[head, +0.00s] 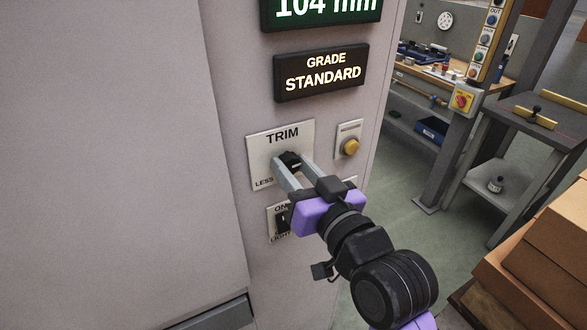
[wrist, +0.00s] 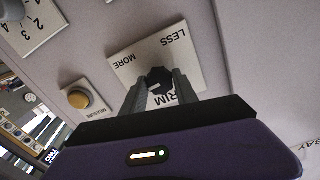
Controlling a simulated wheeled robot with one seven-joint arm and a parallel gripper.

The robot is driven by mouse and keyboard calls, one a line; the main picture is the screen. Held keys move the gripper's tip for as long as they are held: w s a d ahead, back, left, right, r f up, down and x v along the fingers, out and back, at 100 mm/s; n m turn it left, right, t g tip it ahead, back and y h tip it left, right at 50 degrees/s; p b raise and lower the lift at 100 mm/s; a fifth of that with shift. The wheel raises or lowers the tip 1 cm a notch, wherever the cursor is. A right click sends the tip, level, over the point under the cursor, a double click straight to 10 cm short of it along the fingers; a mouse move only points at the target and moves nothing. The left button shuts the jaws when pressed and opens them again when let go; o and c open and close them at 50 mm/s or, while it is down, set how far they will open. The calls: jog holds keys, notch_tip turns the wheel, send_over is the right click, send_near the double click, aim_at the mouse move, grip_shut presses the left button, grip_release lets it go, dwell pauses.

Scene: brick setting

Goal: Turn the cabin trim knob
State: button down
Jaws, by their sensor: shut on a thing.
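The black trim knob (head: 289,161) sits on a pale plate (head: 256,151) marked TRIM and LESS, on the front of a grey cabinet. In the wrist view the knob (wrist: 160,80) shows with the words LESS and MORE on the plate (wrist: 190,54) around it. My gripper (head: 292,170) reaches the knob from the lower right. Its two grey fingers are shut on the knob, one on each side, in both views. The fingers hide part of the plate, and the word MORE is hidden in the head view.
A yellow button (head: 351,146) on its own plate is right of the trim plate. A switch (head: 282,219) marked ON is just below, partly behind my gripper. A GRADE STANDARD sign (head: 321,73) is above. Cardboard boxes (head: 545,250) stand at the lower right.

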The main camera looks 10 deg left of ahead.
jog(key=n+b, duration=0.4)
jog(key=n, duration=0.1)
jog(key=shift+f+n, duration=0.15)
jog(key=shift+n, duration=0.25)
jog(key=n+b, duration=0.4)
jog(key=n, duration=0.1)
jog(key=shift+n, duration=0.3)
jog(key=c, duration=0.9)
grip_release()
jog(key=shift+c, duration=0.2)
jog(key=b+v, duration=0.1)
jog(key=v, duration=0.6)
jog(key=shift+s+d, duration=0.25)
jog(key=shift+s, duration=0.1)
